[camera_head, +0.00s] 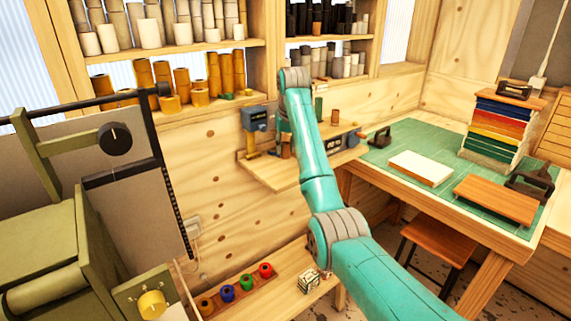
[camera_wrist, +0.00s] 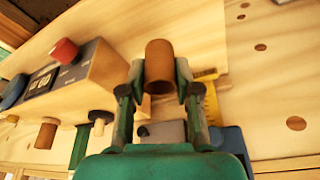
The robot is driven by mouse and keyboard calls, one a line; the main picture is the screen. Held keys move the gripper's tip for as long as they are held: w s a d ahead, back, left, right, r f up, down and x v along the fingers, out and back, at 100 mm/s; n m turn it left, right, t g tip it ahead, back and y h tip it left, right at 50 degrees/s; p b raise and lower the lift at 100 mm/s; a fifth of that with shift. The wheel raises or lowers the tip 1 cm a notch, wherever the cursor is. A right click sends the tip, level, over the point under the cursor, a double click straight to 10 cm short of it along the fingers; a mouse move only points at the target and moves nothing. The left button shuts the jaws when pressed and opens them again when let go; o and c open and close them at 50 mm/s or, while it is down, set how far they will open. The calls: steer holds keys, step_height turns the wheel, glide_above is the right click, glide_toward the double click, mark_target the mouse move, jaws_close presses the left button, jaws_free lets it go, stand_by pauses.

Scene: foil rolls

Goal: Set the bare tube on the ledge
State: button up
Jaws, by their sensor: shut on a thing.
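The bare tube is a plain brown cardboard cylinder (camera_wrist: 159,62), held between my gripper's (camera_wrist: 160,82) two green-padded fingers in the wrist view. In the head view it shows small and partly hidden beside my arm (camera_head: 286,153). The ledge is a pale wooden shelf (camera_head: 270,173) on the plywood wall; its bare board also fills the upper middle of the wrist view (camera_wrist: 120,25). The tube is over or at the ledge; I cannot tell whether its base touches the board.
A grey counter box (camera_wrist: 78,78) with a red knob sits beside the tube. A blue device (camera_head: 255,118) with a yellow part is left of my gripper. The ledge's front left looks clear.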

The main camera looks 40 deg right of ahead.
steer(key=shift+f, duration=2.75)
steer(key=shift+f, duration=0.15)
steer(key=o, duration=0.8)
steer(key=shift+c, duration=0.2)
